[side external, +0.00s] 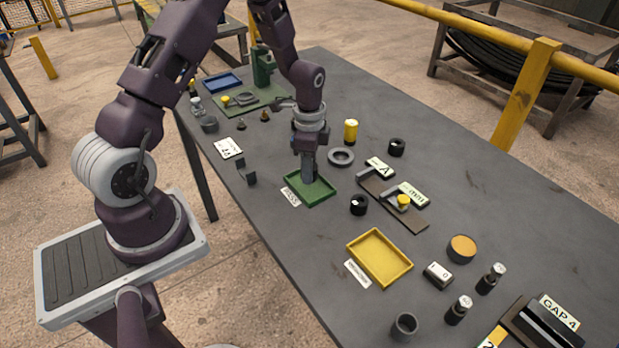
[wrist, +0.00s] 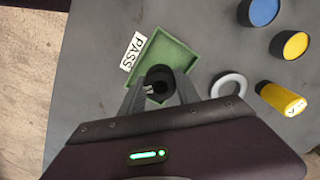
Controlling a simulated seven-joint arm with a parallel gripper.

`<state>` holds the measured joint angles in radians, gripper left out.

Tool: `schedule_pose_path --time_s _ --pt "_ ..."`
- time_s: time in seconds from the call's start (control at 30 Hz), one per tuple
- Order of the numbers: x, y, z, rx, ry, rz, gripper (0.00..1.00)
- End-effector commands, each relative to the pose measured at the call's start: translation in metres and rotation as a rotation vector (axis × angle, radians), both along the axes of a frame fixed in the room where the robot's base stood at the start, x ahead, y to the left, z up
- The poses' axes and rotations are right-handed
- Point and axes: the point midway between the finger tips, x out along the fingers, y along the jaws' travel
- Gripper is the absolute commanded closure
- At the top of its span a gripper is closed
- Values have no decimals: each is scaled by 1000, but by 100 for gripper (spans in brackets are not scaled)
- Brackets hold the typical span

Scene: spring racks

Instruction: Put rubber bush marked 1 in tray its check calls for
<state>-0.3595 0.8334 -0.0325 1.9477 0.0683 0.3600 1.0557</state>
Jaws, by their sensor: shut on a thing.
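My gripper (side external: 308,178) points down over the green tray (side external: 327,198), whose card reads PASS. In the wrist view my gripper (wrist: 160,92) is shut on a black, ring-like rubber bush (wrist: 158,80) with a dark hole and a small white mark, too small to read. The bush overlaps the near part of the green tray (wrist: 184,52) there; whether it touches the tray floor cannot be told. In the side view the fingers hide the held bush. The yellow tray (side external: 405,272) stands nearer the camera, and the blue tray (side external: 222,91) is at the far end.
Black bushes (side external: 358,205) (side external: 397,147) stand near the green tray. A grey ring (side external: 341,156) and a yellow cylinder (side external: 351,131) are behind it. A gauge plate with cards (side external: 412,222) lies to its right. A black bracket (side external: 246,172) stands left. Several small parts crowd the near end.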

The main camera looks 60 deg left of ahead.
Motion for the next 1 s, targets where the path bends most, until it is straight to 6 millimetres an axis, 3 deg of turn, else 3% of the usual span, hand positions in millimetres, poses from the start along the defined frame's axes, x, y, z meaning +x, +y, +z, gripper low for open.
schedule_pose_path --time_s 0.17,0.5,0.53,0.57,0.87,1.0 --pt "-1 -1 -31 -1 4 -3 100" --pt "0 0 -34 0 1 -4 100" --pt "0 0 -35 0 1 -3 59" --pt "0 0 -34 0 1 -3 54" --pt "0 0 -34 0 1 -4 52" --pt "1 0 -23 0 0 -4 52"
